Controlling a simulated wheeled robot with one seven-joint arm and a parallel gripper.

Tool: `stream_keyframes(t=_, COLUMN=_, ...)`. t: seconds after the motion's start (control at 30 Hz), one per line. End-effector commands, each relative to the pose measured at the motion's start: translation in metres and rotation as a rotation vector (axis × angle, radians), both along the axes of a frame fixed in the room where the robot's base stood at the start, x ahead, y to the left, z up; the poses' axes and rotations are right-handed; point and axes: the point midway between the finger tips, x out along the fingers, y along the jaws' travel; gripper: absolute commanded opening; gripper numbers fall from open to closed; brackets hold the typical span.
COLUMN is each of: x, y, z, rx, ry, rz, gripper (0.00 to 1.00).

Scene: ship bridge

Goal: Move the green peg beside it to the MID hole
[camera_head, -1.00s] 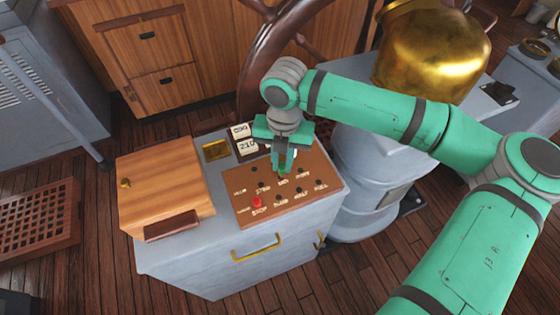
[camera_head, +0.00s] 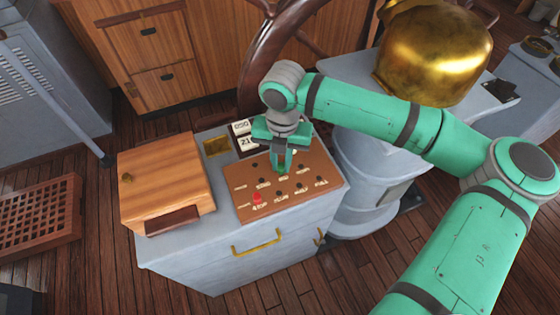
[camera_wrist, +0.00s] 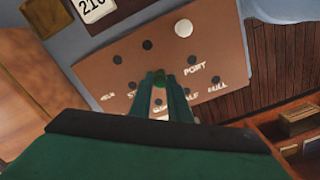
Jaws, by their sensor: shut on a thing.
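The brown peg board (camera_head: 328,177) with dark holes and white labels lies on the grey cabinet. My gripper (camera_head: 280,170) points down over the middle of the board in the head view. In the wrist view my gripper (camera_wrist: 163,80) is shut on the green peg (camera_wrist: 159,77), whose round top shows between the fingertips. Whether the peg's lower end is in a hole or above the board cannot be told. The MID label and its hole are not clearly readable behind the fingers. A red peg (camera_head: 257,197) stands at the STOP label.
A wooden box (camera_head: 165,180) stands left of the board. A brass plate (camera_head: 216,147) and number cards (camera_head: 245,140) lie behind it. A round white piece (camera_wrist: 183,28) shows on the board in the wrist view. A large brass dome (camera_head: 430,55) stands at the right.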

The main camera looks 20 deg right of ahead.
Motion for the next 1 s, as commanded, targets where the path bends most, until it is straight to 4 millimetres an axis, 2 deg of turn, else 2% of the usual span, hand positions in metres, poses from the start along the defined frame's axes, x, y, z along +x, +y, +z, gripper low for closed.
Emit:
stream_keyframes(t=0.3, x=0.0, y=0.0, z=-0.002, rx=0.0, ry=-0.001, rz=-0.003, gripper=0.0)
stream_keyframes(t=0.33, x=0.0, y=-0.001, z=-0.002, rx=0.0, ry=-0.001, rz=-0.003, gripper=0.21)
stream_keyframes(t=0.4, x=0.0, y=-0.001, z=-0.002, rx=0.0, ry=-0.001, rz=-0.004, gripper=0.38)
stream_keyframes(t=0.73, x=-0.001, y=-0.002, z=-0.001, rx=0.0, ry=-0.001, rz=-0.006, gripper=0.38)
stream_keyframes(t=1.0, x=0.0, y=-0.002, z=0.017, rx=0.0, ry=-0.004, rz=-0.006, gripper=0.38)
